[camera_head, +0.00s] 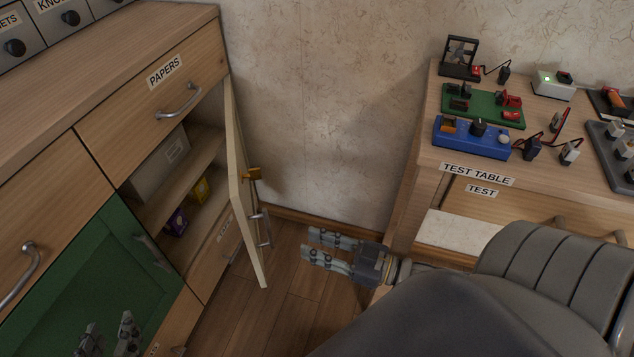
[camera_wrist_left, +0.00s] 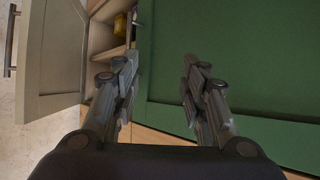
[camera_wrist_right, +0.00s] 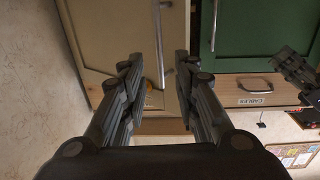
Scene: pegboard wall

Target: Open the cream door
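The cream door (camera_head: 237,170) stands swung well out from the cabinet in the head view, seen nearly edge-on. Its metal handle (camera_head: 264,228) and a brass-coloured fitting (camera_head: 250,174) are on its right-hand side. The door also shows in the left wrist view (camera_wrist_left: 52,58) and the right wrist view (camera_wrist_right: 105,40). My right gripper (camera_head: 318,248) is open and empty, to the right of the door and apart from its handle. My left gripper (camera_head: 108,332) is open and empty in front of the green door (camera_head: 98,265).
Behind the cream door are open shelves with a grey box (camera_head: 160,165), a yellow box (camera_head: 199,189) and a purple box (camera_head: 177,222). The papers drawer (camera_head: 150,105) is above. The test table (camera_head: 432,160) stands at the right. Bare floor (camera_head: 290,290) lies between.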

